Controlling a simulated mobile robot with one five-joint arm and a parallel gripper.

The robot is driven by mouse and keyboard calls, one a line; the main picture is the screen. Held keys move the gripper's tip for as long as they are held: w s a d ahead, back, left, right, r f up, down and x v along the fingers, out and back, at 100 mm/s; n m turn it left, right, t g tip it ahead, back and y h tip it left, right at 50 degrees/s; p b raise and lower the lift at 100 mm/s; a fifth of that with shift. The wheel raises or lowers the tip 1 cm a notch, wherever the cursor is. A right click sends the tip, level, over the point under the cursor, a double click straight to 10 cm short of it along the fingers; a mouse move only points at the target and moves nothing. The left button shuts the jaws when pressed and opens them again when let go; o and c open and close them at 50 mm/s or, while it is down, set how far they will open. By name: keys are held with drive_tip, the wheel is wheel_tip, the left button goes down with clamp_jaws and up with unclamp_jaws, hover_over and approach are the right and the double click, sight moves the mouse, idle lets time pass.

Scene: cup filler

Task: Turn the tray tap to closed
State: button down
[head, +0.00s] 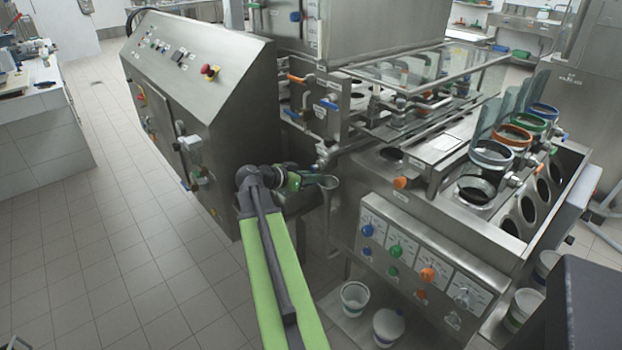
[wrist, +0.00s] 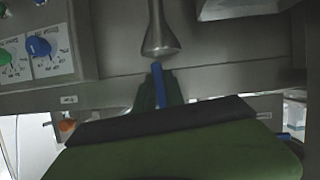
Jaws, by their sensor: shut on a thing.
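In the wrist view, a narrow blue tap handle (wrist: 157,84) stands between the dark green fingers of my gripper (wrist: 157,92). The gripper is shut on this handle, and the fingers cover its sides. A grey metal spout (wrist: 160,38) with a flared end is just above the handle in that picture. In the head view, my gripper (head: 312,181) is at the left side of the filling machine, beside a short metal spout (head: 329,182). The blue handle is hidden there, so I cannot tell its angle from that view.
The control cabinet (head: 190,88) stands close on the left. The machine's front panel with coloured knobs (head: 412,262) is to the right. Two white cups (head: 355,297) (head: 389,325) stand low below it. The tiled floor (head: 100,235) on the left is clear.

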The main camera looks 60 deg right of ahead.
drive_tip(key=n+g, duration=0.2)
drive_tip(key=n, duration=0.1)
drive_tip(key=shift+s+r+b, duration=0.1)
drive_tip(key=shift+s+b, duration=0.2)
drive_tip(key=shift+b, duration=0.05)
drive_tip(key=shift+s+a+r+n+g+h+b, duration=0.2)
drive_tip(key=shift+r+n+g+b, duration=0.25)
drive_tip(key=shift+n+g+b, duration=0.85)
drive_tip(key=shift+s+d+r+n+g+h+b, duration=0.15)
drive_tip(key=shift+s+r+n+g+b, duration=0.3)
drive_tip(key=shift+n, duration=1.6)
drive_tip(key=shift+s+a+r+n+g+h+b, duration=0.2)
drive_tip(key=shift+r+n+g+b, duration=0.5)
drive_tip(key=shift+n, duration=0.95)
drive_tip(key=shift+f, duration=0.15)
drive_tip(key=c, duration=1.4)
unclamp_jaws()
drive_tip(key=shift+c, duration=0.2)
